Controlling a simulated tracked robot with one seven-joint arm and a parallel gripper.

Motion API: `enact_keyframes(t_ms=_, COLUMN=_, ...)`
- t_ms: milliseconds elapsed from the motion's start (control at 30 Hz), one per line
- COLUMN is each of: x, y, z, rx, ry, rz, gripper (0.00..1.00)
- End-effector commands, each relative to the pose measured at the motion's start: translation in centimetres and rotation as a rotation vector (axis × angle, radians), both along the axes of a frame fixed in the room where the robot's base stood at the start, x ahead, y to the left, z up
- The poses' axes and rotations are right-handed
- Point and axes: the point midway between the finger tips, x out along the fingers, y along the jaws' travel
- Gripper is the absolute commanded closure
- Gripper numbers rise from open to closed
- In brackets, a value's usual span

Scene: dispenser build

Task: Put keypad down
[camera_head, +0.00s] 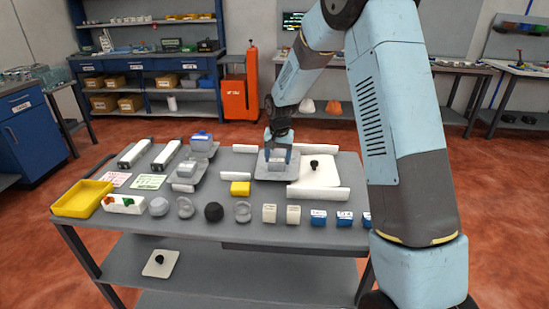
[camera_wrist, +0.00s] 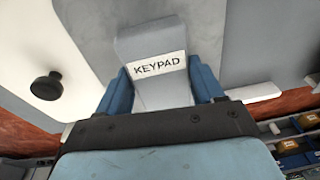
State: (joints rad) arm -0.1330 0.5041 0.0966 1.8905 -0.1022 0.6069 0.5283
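My gripper (camera_head: 278,152) is over the table, right of its middle, pointing down. In the wrist view its two blue fingers (camera_wrist: 160,88) lie against both sides of a light grey block labelled KEYPAD (camera_wrist: 158,50). The keypad (camera_head: 277,166) also shows small between the fingers in the head view. It is at a grey plate (camera_head: 262,175) on the table. I cannot tell whether its underside touches the plate.
A white panel with a black knob (camera_head: 318,174) lies right of the gripper, with white bars around it. A yellow block (camera_head: 240,188) is in front. Several small parts line the table's front edge. A yellow tray (camera_head: 82,198) is at the left.

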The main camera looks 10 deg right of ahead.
Motion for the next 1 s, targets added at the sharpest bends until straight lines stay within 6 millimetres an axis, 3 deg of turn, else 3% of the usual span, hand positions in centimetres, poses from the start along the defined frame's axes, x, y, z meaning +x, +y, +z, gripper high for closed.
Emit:
enact_keyframes(t_ms=267, x=-0.2, y=-0.1, z=-0.3, rx=-0.002, ry=0.006, rz=-0.001, gripper=0.07)
enact_keyframes(t_ms=567, x=-0.2, y=-0.1, z=0.1, rx=-0.002, ry=0.006, rz=-0.001, gripper=0.07)
enact_keyframes(t_ms=767, x=-0.5, y=-0.1, z=2.6, rx=-0.001, ry=0.001, rz=0.000, gripper=0.07)
enact_keyframes(t_ms=1000, x=-1.1, y=-0.1, z=7.3, rx=0.000, ry=0.001, rz=0.000, gripper=0.07)
